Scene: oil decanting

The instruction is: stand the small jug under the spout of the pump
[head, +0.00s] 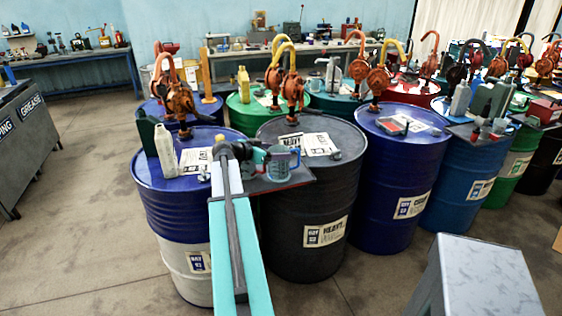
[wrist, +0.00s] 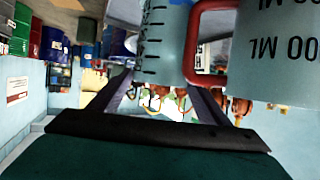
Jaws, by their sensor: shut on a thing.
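The small jug (wrist: 165,40), pale blue-grey with black marks, stands between my gripper's fingers (wrist: 162,85) in the wrist view. My gripper (head: 243,152) is shut on it. In the head view it is a small teal shape (head: 259,156) beside the gripper tip, above the front drums. A larger jug (wrist: 275,50) with ML lettering and a red handle (wrist: 192,45) is close on its right in the wrist view; in the head view it is teal (head: 278,167). An orange pump (head: 292,87) rises from the dark drum behind the jugs. Its spout mouth is hard to make out.
A dark board (head: 293,182) lies at the near edge of the dark drum (head: 330,200). A blue and white drum (head: 172,215) stands left, with a white bottle (head: 165,152) and another orange pump (head: 180,98). A blue drum (head: 395,180) stands right. Floor at left is open.

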